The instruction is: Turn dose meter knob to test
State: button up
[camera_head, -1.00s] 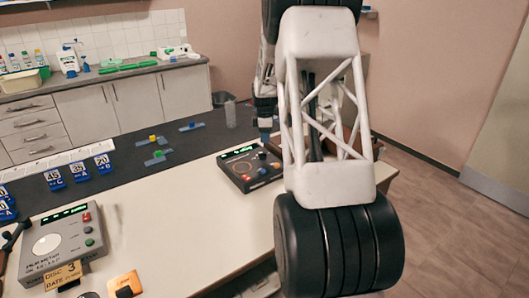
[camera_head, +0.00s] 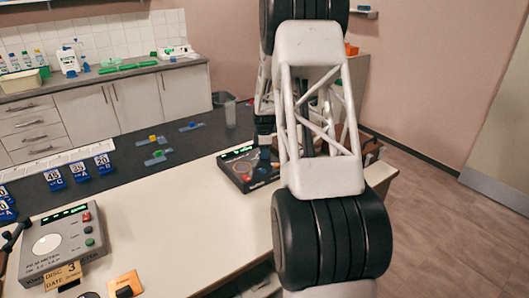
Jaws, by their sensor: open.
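A dark box-shaped meter (camera_head: 235,171) with a green lit display stands on the white tabletop, left of my arm. A grey meter (camera_head: 58,244) with a round pale dial, a green display and red and green buttons stands at the front left. I cannot tell from the lettering which is the dose meter. My gripper (camera_head: 265,157) points down over the right part of the dark meter, open. It covers that part of the panel, so the knob and any touch are hidden. My arm hides the right side of the table.
Blue number tags (camera_head: 79,171) and a clear cup (camera_head: 230,114) stand on the dark mat (camera_head: 120,150). The white tabletop (camera_head: 170,230) is clear in the middle.

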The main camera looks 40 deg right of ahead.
jog(key=shift+c, duration=0.3)
grip_shut()
jog(key=shift+m, duration=0.4)
jog(key=m, duration=0.4)
jog(key=shift+s+a, duration=0.1)
jog(key=m, duration=0.4)
jog(key=shift+a+m, duration=0.15)
jog(key=shift+m, duration=0.25)
jog(key=m, duration=0.6)
jog(key=shift+a, duration=0.15)
jog(key=m, duration=0.7)
jog(key=shift+a, duration=0.15)
